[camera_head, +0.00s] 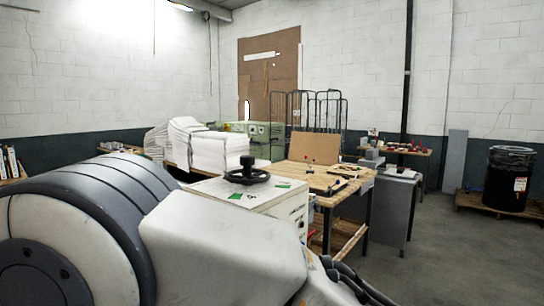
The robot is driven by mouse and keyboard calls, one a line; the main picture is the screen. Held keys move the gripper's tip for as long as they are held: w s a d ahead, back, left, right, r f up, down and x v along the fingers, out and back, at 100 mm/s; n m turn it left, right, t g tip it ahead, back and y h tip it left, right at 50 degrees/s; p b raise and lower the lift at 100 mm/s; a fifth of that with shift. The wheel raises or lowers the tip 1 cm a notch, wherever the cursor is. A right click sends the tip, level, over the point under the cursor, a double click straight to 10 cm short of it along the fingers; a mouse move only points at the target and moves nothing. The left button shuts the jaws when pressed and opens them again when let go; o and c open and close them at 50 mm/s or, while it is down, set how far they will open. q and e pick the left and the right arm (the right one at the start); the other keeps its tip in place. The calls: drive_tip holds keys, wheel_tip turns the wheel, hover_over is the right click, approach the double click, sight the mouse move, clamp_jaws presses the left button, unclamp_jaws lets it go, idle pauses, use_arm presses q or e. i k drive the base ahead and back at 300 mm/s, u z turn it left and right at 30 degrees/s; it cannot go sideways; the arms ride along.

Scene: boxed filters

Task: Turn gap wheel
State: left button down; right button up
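A black handwheel (247,173) with an upright knob lies flat on top of a white cabinet (222,190) near the middle of the head view. Green labels or marks show on the cabinet top beside the wheel. A large white and dark grey arm link, mine, fills the lower left and hides the cabinet's front and lower part. Neither of my grippers shows in this view, so nothing is seen touching the wheel.
A wooden workbench (297,175) with small items and an upright brown board (315,147) stands right behind the cabinet. A black drum (507,180) stands on a pallet at far right. White covered stacks (217,150) are behind. The grey floor at right is clear.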

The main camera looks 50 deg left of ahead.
sight(247, 179)
drive_tip(key=i, duration=0.35)
drive_tip(key=u, duration=2.5)
